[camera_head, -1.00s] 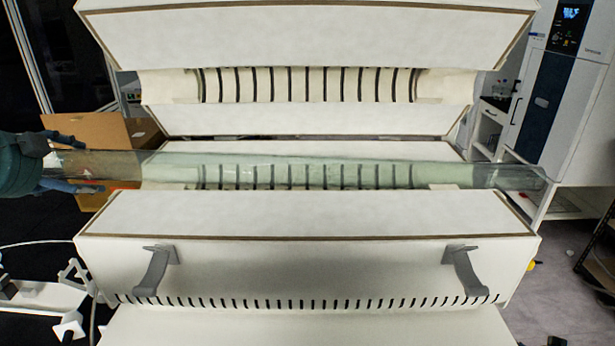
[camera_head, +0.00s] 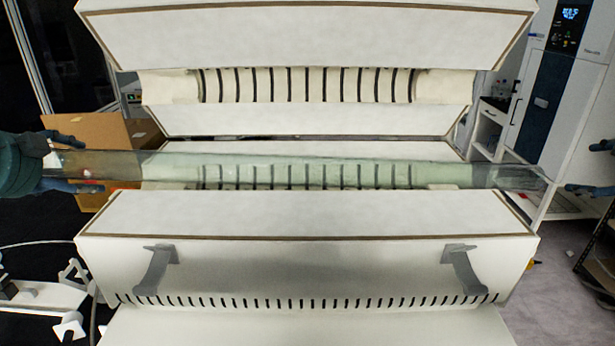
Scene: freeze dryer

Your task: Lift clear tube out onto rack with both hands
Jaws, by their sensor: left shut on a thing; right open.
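The clear tube (camera_head: 310,171) is a long, greenish, see-through cylinder lying level across the open white furnace-like unit (camera_head: 300,214), both its ends reaching past the unit's sides. My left gripper (camera_head: 72,163) is at the tube's left end, one finger above it and one below, shut on it. My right gripper (camera_head: 590,168) is at the right edge, its fingers spread above and below the height of the tube's right end. It is open and empty, a little to the right of that end. The rack cannot be made out for certain.
The raised upper half (camera_head: 300,40) of the unit hangs above the tube. Two grey brackets (camera_head: 155,270) (camera_head: 460,270) stick out from the lower front. A cardboard box (camera_head: 95,130) is behind my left gripper. A tall cabinet (camera_head: 565,80) and a shelf stand at right.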

